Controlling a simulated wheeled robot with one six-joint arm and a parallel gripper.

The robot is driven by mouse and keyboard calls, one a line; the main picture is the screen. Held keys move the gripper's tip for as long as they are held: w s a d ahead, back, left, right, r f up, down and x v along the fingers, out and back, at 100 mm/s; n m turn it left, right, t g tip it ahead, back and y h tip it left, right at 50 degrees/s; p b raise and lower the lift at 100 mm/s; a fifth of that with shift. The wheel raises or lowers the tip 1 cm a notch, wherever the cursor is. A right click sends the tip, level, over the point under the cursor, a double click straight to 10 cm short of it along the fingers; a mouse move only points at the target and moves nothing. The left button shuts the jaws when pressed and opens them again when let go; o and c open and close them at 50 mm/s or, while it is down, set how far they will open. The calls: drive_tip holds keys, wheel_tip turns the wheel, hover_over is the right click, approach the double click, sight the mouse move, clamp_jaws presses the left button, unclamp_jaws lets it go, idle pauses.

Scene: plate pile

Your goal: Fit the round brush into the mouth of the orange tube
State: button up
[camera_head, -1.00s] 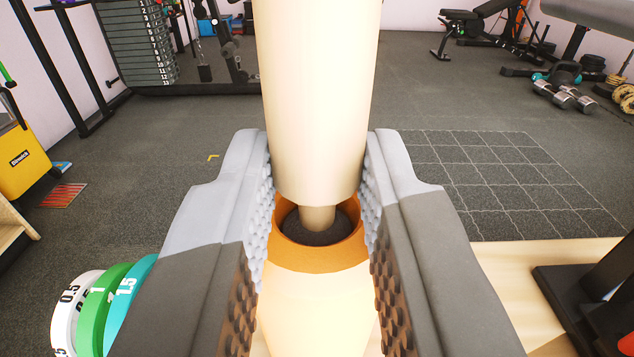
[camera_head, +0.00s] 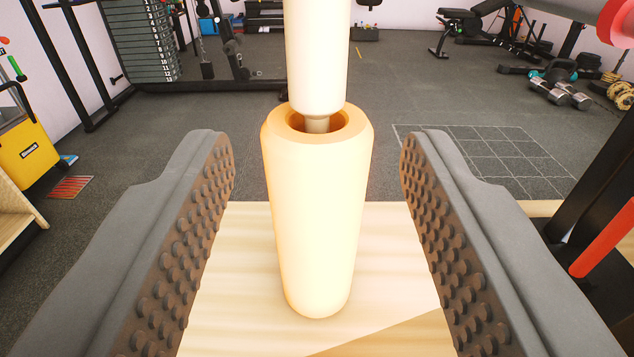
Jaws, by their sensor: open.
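The orange tube (camera_head: 318,220) stands upright on a light wooden surface, its mouth facing up and its body washed out pale by the light. The round brush (camera_head: 318,60) stands upright in the tube's mouth. Its thick pale handle rises above the rim and a thinner neck goes down into the opening. The brush head is hidden inside the tube. My gripper (camera_head: 318,165) is wide open, with one studded finger on each side of the tube and clear gaps between. It touches neither tube nor brush.
The wooden top (camera_head: 395,270) around the tube is bare. A black frame with a red bar (camera_head: 603,236) stands close on the right. A yellow box (camera_head: 22,150) and shelf are at the left. Gym equipment and open grey floor lie behind.

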drive_tip(key=s, duration=1.1)
drive_tip(key=shift+s, duration=0.3)
